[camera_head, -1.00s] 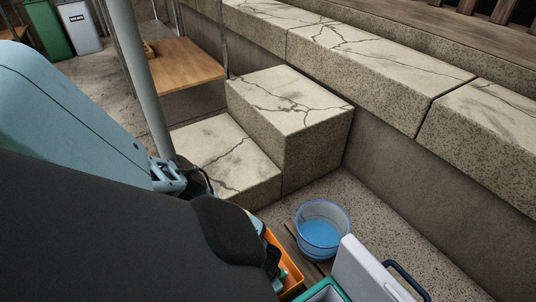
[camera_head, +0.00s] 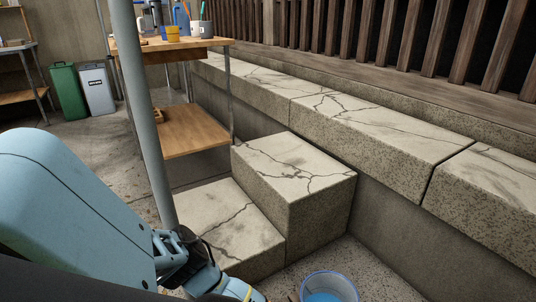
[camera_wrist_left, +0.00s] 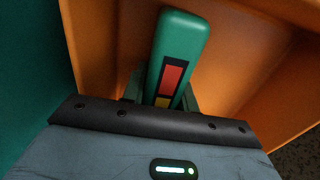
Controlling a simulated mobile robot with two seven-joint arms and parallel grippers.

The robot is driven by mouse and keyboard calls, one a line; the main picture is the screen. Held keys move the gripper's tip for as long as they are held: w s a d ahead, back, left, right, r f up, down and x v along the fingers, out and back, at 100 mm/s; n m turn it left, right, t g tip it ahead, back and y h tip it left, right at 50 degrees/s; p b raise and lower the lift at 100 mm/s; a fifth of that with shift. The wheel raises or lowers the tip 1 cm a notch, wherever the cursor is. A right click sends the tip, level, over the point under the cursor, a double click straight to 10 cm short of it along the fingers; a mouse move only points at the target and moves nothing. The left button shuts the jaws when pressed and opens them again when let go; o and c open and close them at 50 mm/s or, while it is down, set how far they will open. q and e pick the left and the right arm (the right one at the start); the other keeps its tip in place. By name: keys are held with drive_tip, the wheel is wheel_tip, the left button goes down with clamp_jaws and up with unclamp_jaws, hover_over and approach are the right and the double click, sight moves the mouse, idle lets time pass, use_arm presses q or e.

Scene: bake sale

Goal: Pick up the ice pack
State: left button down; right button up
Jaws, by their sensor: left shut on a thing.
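The ice pack (camera_wrist_left: 180,45), a narrow green slab with a red and yellow label, stands upright in the left wrist view. My left gripper (camera_wrist_left: 163,97) is shut on its near end; the finger edges show at either side. Orange walls of a bin (camera_wrist_left: 240,60) surround the ice pack. In the head view, my left arm reaches down to the bottom edge, where the gripper, the ice pack and the bin are out of frame. My right gripper is in neither view.
A blue bucket (camera_head: 328,287) sits on the floor at the bottom edge. Cracked stone steps (camera_head: 300,165) and a long stone ledge (camera_head: 380,125) stand beyond it. A wooden workbench (camera_head: 190,46) is at the back, with a grey pole (camera_head: 145,110) in front.

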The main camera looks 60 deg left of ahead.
use_arm(q)
drive_tip(key=shift+r, duration=0.45)
wheel_tip(320, 180, up, 8)
drive_tip(key=p, duration=0.5)
drive_tip(key=shift+w, duration=0.1)
drive_tip(key=shift+r+p, duration=0.45)
drive_tip(key=shift+r, duration=0.15)
